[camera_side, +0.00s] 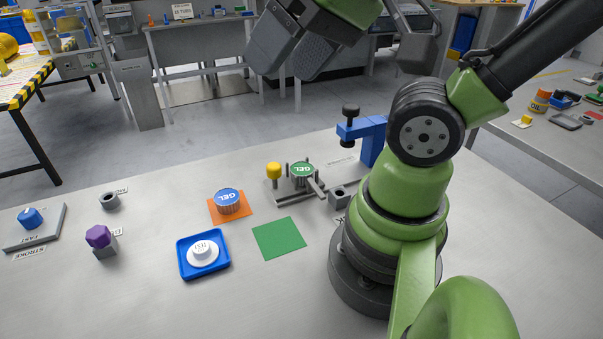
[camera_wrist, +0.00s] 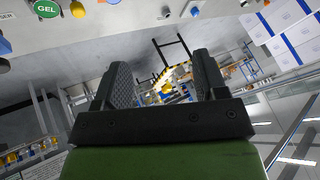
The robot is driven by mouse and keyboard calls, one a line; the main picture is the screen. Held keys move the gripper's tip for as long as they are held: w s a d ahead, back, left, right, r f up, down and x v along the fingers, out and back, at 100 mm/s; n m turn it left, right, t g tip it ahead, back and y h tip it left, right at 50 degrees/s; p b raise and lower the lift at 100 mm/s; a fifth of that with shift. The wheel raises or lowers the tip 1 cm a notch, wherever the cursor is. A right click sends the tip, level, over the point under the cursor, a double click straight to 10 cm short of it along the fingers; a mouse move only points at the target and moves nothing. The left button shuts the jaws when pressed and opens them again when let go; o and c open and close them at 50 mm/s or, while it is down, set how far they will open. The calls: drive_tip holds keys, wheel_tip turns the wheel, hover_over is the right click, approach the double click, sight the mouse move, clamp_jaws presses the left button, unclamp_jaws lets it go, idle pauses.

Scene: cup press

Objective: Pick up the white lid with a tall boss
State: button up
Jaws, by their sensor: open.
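The white lid with a tall boss (camera_side: 203,252) lies in a blue tray (camera_side: 181,258) on the front left part of the table in the side view. Its boss points up and carries dark print. My gripper (camera_side: 277,78) is high above the table at the top of the side view, well up from the lid and apart from it. In the wrist view my gripper (camera_wrist: 158,85) has its two fingers wide apart with nothing between them. The lid cannot be made out in the wrist view.
A blue-topped GEL cup (camera_side: 228,203) stands on an orange square (camera_side: 214,215). A green square (camera_side: 279,239) is bare. A green-topped GEL cup (camera_side: 302,171) sits in a fixture beside a yellow knob (camera_side: 273,170) and a blue press (camera_side: 372,138). A purple knob (camera_side: 98,236) stands left of the tray.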

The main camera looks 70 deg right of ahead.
drive_tip(key=c, duration=0.4)
drive_tip(key=shift+c, duration=0.2)
drive_tip(key=m+g+h, duration=0.2)
drive_tip(key=g, duration=0.5)
hover_over(201, 248)
wheel_tip(201, 248, down, 24)
drive_tip(key=shift+s+d+f, duration=0.1)
drive_tip(key=shift+f, duration=3.15)
